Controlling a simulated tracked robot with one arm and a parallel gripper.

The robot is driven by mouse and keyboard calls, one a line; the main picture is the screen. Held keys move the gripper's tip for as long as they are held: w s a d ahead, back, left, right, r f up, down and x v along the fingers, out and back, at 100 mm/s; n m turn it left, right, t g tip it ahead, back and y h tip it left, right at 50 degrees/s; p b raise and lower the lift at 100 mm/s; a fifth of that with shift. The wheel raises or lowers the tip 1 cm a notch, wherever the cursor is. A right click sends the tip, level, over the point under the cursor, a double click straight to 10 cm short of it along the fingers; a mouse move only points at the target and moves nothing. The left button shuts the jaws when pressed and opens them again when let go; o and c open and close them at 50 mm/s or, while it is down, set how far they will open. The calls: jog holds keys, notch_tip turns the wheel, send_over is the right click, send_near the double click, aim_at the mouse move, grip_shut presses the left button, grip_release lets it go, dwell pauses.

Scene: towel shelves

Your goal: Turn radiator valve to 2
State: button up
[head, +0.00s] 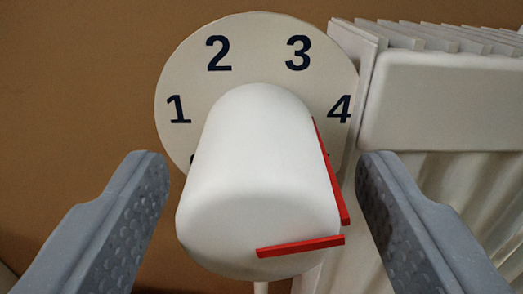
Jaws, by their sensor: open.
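The white radiator valve knob (260,160) stands out toward me in front of a round cream dial (180,75). The numbers 1, 2 (218,53), 3 and 4 (340,108) show on the dial; the lower marks are mostly hidden behind the knob. A red pointer (332,178) runs along the knob's right side and across its front face. It points right and slightly up, near or just below the 4; its exact reading is unclear. My gripper (262,165) is open, with one grey finger on each side of the knob and visible gaps to both.
A white radiator (450,105) fills the right side, close behind the right finger. A brown wall (80,80) lies behind the dial, and the area at the left is free.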

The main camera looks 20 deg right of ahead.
jog(key=shift+w+d, duration=0.1)
jog(key=c, duration=1)
jog(key=shift+d, duration=0.3)
jog(key=shift+a, duration=0.15)
jog(key=shift+f+p, duration=0.15)
jog(key=shift+p, duration=0.25)
